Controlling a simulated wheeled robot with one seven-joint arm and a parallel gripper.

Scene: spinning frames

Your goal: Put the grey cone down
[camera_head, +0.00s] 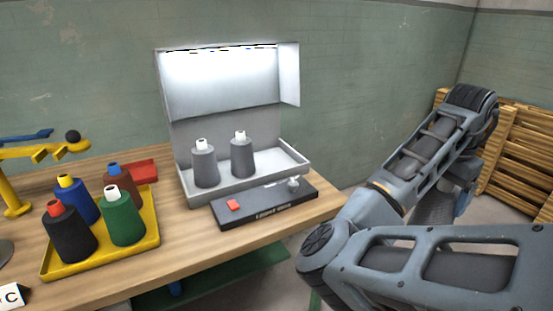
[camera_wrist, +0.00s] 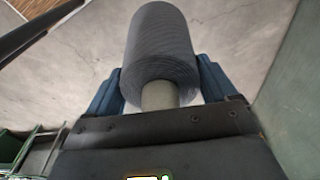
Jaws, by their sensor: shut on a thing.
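My gripper (camera_wrist: 161,78) is shut on a grey cone (camera_wrist: 160,38), with a blue finger on each side of it. The cone's pale tip points toward my palm in the wrist view, and bare floor lies behind it. In the head view the held grey cone (camera_head: 433,208) shows partly behind my arm, right of the table and apart from it. Two other grey cones with white tips, a left one (camera_head: 205,168) and a right one (camera_head: 242,158), stand upright in a lit white box (camera_head: 240,187) on the wooden table (camera_head: 180,259).
A yellow tray (camera_head: 152,240) at the left holds black, blue, green and brown cones. A dark panel (camera_head: 264,207) with a red button lies in front of the box. A yellow stand (camera_head: 14,190) is at the far left. Wooden pallets (camera_head: 515,155) stand at the right.

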